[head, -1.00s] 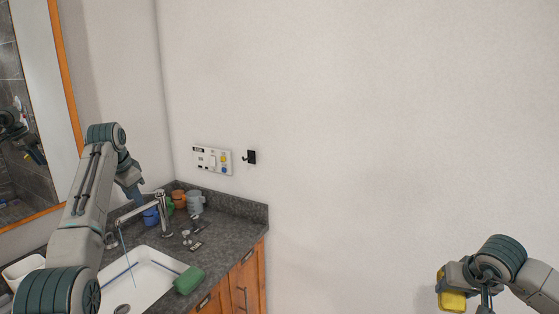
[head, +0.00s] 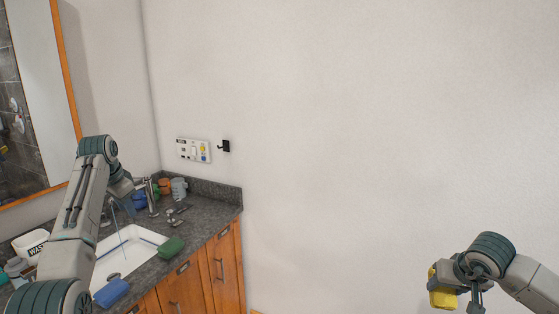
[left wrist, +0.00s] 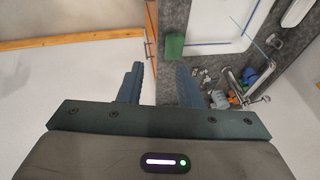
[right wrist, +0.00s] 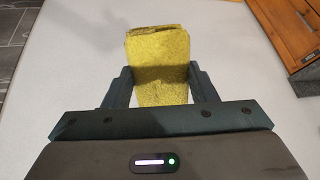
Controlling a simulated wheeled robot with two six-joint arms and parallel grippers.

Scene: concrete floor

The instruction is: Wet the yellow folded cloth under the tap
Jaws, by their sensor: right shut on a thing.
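The yellow folded cloth (head: 443,291) is held in my right gripper (head: 450,285) at the lower right of the head view, well away from the sink. In the right wrist view the cloth (right wrist: 158,60) stands out between both fingers, which are shut on it. The tap (left wrist: 234,84) also shows in the left wrist view. My left gripper (left wrist: 159,85) is open and empty, over the counter's edge; its fingers are mostly hidden in the head view.
A green block-like item (head: 171,247) and a blue one (head: 112,292) lie at the sink's front rim. Several cups, including a grey one (head: 179,189), stand behind. A labelled white container (head: 30,244) is at left. Wooden cabinet doors (head: 224,265) front the counter; right of them is open.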

